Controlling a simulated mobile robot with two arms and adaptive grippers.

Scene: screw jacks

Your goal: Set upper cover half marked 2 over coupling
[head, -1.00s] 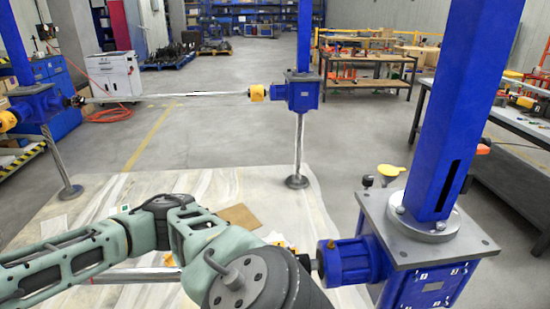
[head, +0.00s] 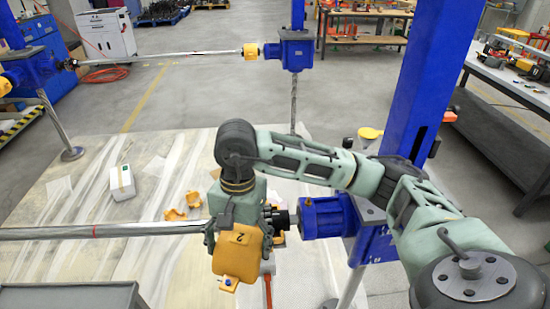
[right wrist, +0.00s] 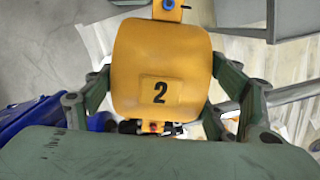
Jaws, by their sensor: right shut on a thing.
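The yellow upper cover half marked 2 (head: 236,252) is in my right gripper (head: 241,238), whose fingers hold it from both sides. The dark coupling shows between the shaft (head: 120,231) and the blue screw jack (head: 325,216), partly hidden by gripper and cover. Some yellow shows beside the coupling; I cannot tell what it belongs to. My left gripper is out of view.
Yellow pieces (head: 183,207) and a white box (head: 122,182) lie on the pale floor sheet (head: 60,205). A blue column (head: 425,80) rises at the right, near my right arm. A grey surface (head: 70,296) stands at the lower left.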

